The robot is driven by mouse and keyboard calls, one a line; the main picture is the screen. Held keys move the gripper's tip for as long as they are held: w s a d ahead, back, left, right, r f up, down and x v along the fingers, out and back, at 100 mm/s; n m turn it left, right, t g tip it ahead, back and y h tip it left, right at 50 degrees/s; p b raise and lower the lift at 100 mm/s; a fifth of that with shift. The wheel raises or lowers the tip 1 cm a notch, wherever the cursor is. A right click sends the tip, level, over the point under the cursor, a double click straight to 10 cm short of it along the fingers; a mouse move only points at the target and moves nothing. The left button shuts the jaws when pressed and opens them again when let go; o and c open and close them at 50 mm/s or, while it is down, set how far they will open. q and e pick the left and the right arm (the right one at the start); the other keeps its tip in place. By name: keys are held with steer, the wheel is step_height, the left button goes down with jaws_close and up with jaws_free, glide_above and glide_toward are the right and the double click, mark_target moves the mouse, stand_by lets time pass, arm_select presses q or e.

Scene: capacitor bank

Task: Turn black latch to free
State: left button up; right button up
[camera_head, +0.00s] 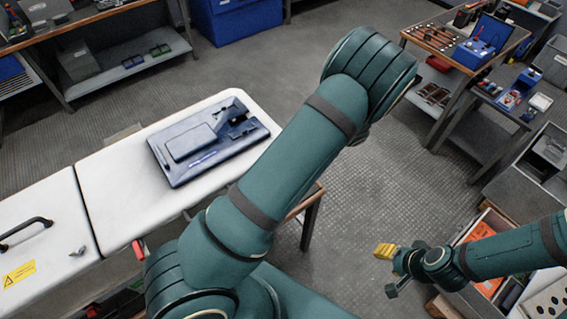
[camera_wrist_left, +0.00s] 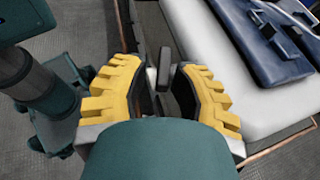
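My left gripper (camera_wrist_left: 162,85) shows in the left wrist view with its two yellow ridged fingers apart. A narrow black latch (camera_wrist_left: 164,66) stands upright between them, beside the front edge of the white cabinet top (camera_wrist_left: 207,50). A gap shows on either side of the latch, and its lower end is hidden near my gripper. In the head view, my left arm covers the middle, and the left gripper and black latch do not show. My right gripper (camera_head: 388,268), with a yellow fingertip, is at the right over the floor; its opening is unclear.
A black handle (camera_head: 25,230) is at the left. Open drawers (camera_head: 490,235) stand near my right arm. Workbenches line the back and right.

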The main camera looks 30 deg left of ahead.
arm_select(q)
steer(key=shift+w+a+r, duration=0.1)
steer(key=shift+a, duration=0.1)
steer(key=v, duration=0.8)
steer(key=shift+d, duration=0.15)
